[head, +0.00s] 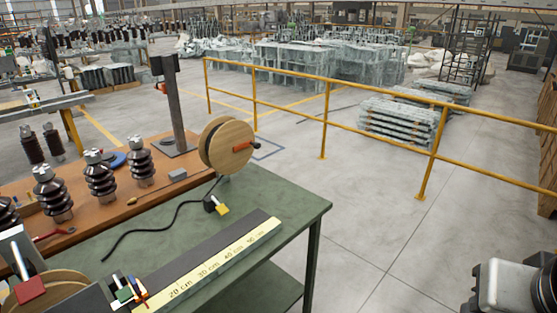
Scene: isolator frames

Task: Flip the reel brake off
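A wooden reel (222,149) stands upright at the far end of the green bench, beside a dark post. An orange-red handle (243,147) with a dark end sticks out from its face to the right. A second wooden reel (62,284) is partly cut off at the lower left. A red block (30,288) on a light rod stands in front of it. Neither red part is labelled, so I cannot tell which is the brake or its setting. My gripper is not in view; a grey and black part at the lower right seems to be my arm.
The green bench (285,207) carries a yellow centimetre scale (215,262), a black cable (160,230) and a yellow-and-black plug-like piece (217,206). Dark ribbed insulators (99,178) stand on the brown table behind. A yellow railing (323,120) runs beyond.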

